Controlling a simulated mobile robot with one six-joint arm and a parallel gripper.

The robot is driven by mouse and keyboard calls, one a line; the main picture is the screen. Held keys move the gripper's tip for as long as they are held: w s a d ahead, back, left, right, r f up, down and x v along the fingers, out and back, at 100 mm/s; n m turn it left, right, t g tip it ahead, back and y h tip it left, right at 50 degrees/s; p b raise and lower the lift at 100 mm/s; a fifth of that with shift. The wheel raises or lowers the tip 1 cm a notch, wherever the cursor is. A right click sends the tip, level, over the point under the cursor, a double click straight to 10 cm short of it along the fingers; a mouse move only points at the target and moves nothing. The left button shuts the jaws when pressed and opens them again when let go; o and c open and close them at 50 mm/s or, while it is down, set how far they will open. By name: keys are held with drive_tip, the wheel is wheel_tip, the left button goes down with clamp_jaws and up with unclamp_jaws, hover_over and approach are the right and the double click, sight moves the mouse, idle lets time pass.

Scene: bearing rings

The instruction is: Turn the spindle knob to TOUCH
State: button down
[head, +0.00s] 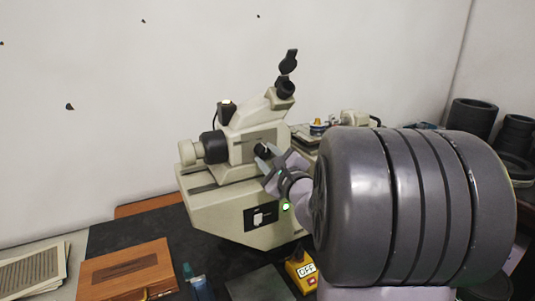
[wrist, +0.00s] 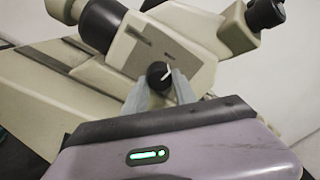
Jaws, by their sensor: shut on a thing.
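The spindle knob (wrist: 158,75) is a small black round knob with a white pointer line, on the side of a cream machine (wrist: 190,40). In the wrist view its pointer tilts up and to the right. My gripper (wrist: 160,88) has its two grey fingers shut on the knob, one on each side. In the head view my gripper (head: 263,152) reaches the side of the machine (head: 258,140), and the knob is mostly hidden by the fingers. I cannot read any TOUCH marking near the knob.
A yellow box marked OFF (head: 300,268) stands in front of the machine. A brown wooden case (head: 127,268) and papers (head: 32,272) lie at the left. Black rings (head: 474,118) are stacked at the back right. An eyepiece (head: 286,88) rises above the machine.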

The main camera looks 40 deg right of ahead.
drive_tip(key=m+p, duration=0.2)
drive_tip(key=m, duration=0.1)
drive_tip(key=shift+r+m+p, duration=0.15)
drive_tip(key=shift+m+p, duration=0.15)
drive_tip(key=m+p, duration=0.8)
drive_tip(key=shift+r+g+y, duration=0.1)
drive_tip(key=shift+g+y, duration=0.2)
drive_tip(key=shift+y, duration=0.1)
drive_tip(key=m+p, duration=0.3)
drive_tip(key=shift+a+m, duration=0.1)
drive_tip(key=shift+m, duration=0.2)
drive_tip(key=shift+f+y+p, duration=0.2)
drive_tip(key=shift+y+p, duration=0.1)
drive_tip(key=shift+p, duration=0.15)
drive_tip(key=c, duration=1)
unclamp_jaws()
